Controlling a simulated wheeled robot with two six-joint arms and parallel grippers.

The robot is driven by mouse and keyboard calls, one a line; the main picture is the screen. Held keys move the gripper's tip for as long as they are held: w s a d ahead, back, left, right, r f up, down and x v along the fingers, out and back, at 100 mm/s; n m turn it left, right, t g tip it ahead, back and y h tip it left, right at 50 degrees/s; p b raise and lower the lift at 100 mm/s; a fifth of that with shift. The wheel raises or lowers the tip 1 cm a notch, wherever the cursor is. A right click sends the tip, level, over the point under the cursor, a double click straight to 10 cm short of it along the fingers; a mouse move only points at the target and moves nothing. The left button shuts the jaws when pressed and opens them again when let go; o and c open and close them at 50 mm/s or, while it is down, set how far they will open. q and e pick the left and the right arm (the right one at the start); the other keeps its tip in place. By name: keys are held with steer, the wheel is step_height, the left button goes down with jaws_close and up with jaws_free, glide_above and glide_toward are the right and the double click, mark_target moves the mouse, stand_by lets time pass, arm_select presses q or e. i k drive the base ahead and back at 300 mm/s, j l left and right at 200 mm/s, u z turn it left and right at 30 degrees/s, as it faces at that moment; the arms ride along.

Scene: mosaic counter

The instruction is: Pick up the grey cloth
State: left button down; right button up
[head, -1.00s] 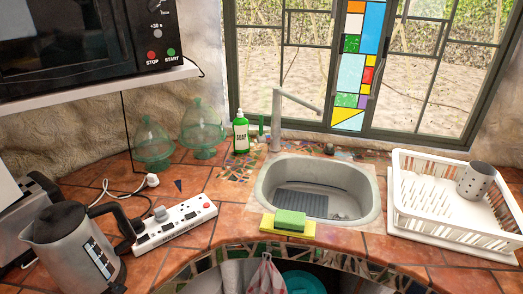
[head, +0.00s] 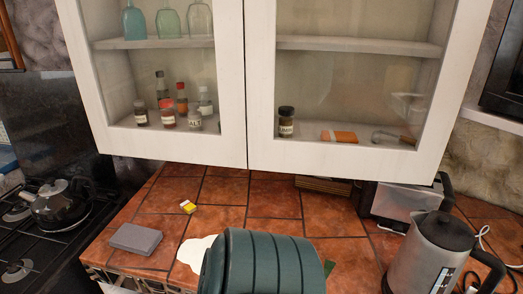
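A flat grey rectangular thing, which looks like the folded grey cloth (head: 135,239), lies on the tiled counter at the lower left, near the counter's left front corner. Nothing covers it. Neither of my grippers shows in the head view.
A large dark green ribbed container (head: 262,262) stands to its right, over a white flat thing (head: 196,250). A small yellow box (head: 188,207) lies behind. The stove with a kettle (head: 60,204) is left. A steel kettle (head: 430,256) and toaster (head: 397,202) stand right. A glass-fronted cabinet (head: 247,155) hangs above.

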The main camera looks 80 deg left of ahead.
mark_target(136, 240)
steer(key=u, duration=3.85)
